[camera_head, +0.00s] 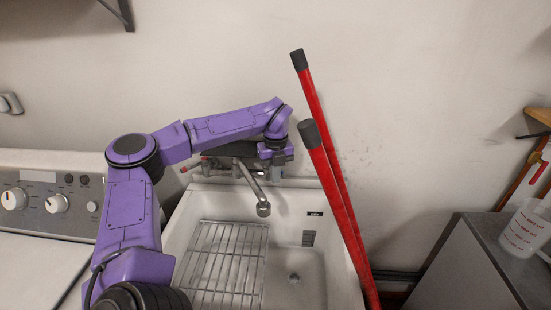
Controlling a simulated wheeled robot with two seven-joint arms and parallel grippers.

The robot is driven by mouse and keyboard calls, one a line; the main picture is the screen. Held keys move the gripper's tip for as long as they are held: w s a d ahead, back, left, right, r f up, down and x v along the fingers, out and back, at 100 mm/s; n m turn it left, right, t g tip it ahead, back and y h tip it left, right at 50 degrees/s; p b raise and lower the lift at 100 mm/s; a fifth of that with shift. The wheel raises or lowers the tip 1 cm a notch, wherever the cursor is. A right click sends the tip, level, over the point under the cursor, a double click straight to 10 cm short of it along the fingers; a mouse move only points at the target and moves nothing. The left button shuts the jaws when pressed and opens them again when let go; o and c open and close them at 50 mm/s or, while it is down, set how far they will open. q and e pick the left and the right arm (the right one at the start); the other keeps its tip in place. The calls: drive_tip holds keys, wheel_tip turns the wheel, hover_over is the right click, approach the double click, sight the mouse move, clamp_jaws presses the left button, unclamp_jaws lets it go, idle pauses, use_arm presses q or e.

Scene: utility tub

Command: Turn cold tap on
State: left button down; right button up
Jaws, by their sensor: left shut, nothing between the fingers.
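The tap's metal spout (250,184) stands at the back wall over the white tub (285,215) and ends in a round outlet. A tap handle with a red mark (192,166) shows to the left of the spout. My left arm reaches across from the left, and my left gripper (276,162) is shut and empty just right of the spout, at the tap's right end. The gripper hides most of the right-hand tap handle, so I cannot tell whether they touch. No water shows under the outlet. My right gripper is not in view.
A wire rack (226,262) lies in the tub's left part. Two red poles (338,188) with dark caps lean at its right side. A washing machine (40,207) stands left, and a grey cabinet (468,265) with a clear measuring cup (524,230) stands right.

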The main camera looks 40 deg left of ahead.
use_arm(q)
drive_tip(key=a+m+p, duration=0.1)
drive_tip(key=s+a+m+p, duration=0.1)
drive_tip(key=m+p, duration=0.1)
drive_tip(key=s+a+m+p, duration=0.1)
drive_tip(key=a+m, duration=0.1)
drive_tip(key=shift+s+f, duration=0.1)
drive_tip(key=shift+f, duration=0.1)
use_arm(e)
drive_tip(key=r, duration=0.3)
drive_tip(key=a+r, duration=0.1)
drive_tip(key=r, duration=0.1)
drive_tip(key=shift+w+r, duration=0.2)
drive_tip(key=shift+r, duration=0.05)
use_arm(q)
drive_tip(key=c, duration=0.9)
unclamp_jaws()
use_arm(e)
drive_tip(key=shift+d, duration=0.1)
use_arm(q)
drive_tip(key=shift+r+p, duration=0.15)
drive_tip(key=shift+p, duration=0.2)
wheel_tip(320, 180, up, 7)
drive_tip(key=p, duration=0.6)
drive_tip(key=shift+a+r, duration=0.1)
drive_tip(key=shift+a, duration=0.05)
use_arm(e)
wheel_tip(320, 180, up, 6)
